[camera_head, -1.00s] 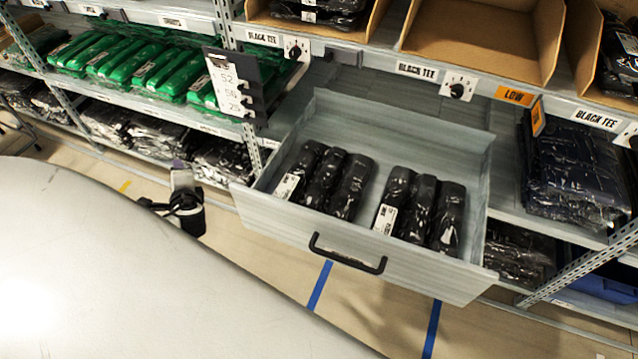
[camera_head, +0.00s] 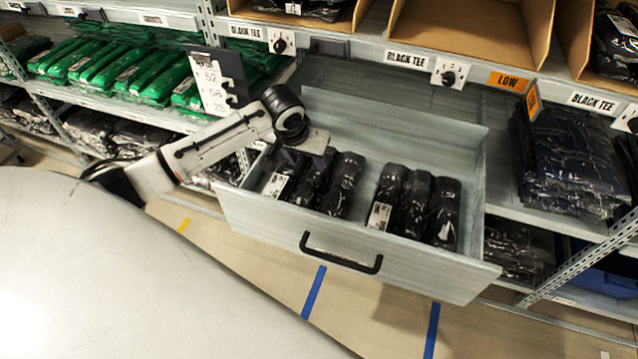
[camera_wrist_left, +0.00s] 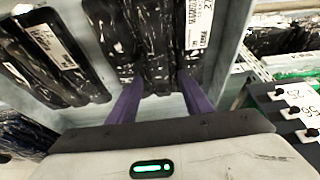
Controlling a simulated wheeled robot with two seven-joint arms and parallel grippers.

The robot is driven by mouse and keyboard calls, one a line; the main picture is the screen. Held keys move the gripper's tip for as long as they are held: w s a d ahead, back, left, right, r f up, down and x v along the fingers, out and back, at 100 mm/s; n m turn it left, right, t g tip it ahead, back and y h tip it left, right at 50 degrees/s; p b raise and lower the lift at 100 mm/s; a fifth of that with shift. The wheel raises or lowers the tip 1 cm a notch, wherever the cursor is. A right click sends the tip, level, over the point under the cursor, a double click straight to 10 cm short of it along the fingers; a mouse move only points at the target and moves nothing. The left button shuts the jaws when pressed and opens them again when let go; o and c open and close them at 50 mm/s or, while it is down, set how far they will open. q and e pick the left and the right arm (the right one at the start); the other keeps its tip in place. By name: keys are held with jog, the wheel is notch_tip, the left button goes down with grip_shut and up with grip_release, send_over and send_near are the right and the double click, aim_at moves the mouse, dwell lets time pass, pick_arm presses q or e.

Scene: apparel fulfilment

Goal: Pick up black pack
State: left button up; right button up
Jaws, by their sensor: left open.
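The black packs are rolled, in clear film, and stand in two groups in the open grey drawer (camera_head: 400,262). The left group (camera_head: 343,185) is partly covered by my left gripper (camera_head: 303,158); the right group (camera_head: 417,205) is uncovered. My left gripper is open, over the back of the left group. In the left wrist view, its two purple fingers (camera_wrist_left: 160,97) reach down among this group, with a black pack (camera_wrist_left: 153,45) between them. Whether the fingers touch it cannot be told. A labelled pack (camera_wrist_left: 203,25) is beside the right finger. My right gripper is not in view.
A hanging tag board (camera_head: 218,88) is close to my left arm. Green packs (camera_head: 150,75) lie on the left shelf, and dark packs (camera_head: 572,160) on the right.

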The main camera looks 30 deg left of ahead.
aim_at(314, 177)
pick_arm(q)
jog(key=x, duration=0.3)
jog(key=b+x, duration=0.1)
jog(key=x, duration=0.5)
jog(key=shift+s+d+f+b, duration=0.1)
jog(key=shift+d+f+b, duration=0.15)
jog(key=shift+f+b, duration=0.2)
jog(key=c, duration=1)
